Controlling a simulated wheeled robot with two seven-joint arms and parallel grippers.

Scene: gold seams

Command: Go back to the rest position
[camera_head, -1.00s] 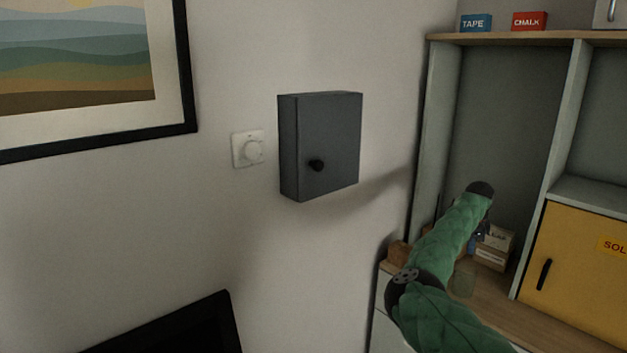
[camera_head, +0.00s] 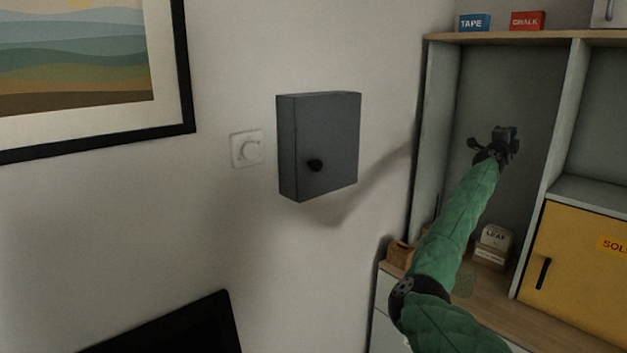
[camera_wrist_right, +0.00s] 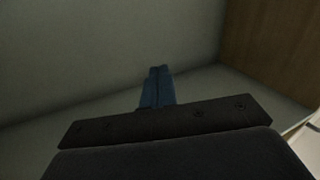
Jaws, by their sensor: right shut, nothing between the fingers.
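My right gripper (camera_head: 506,138) is at the end of my green-sleeved right arm, raised in front of the open grey-green shelf compartment in the head view. In the right wrist view its blue fingers (camera_wrist_right: 157,88) are together with nothing between them. It stands apart from the boxes below it. My left gripper is not in view.
Below the gripper are small boxes (camera_head: 492,246) on the wooden counter. A yellow cabinet door (camera_head: 575,270) is at right.

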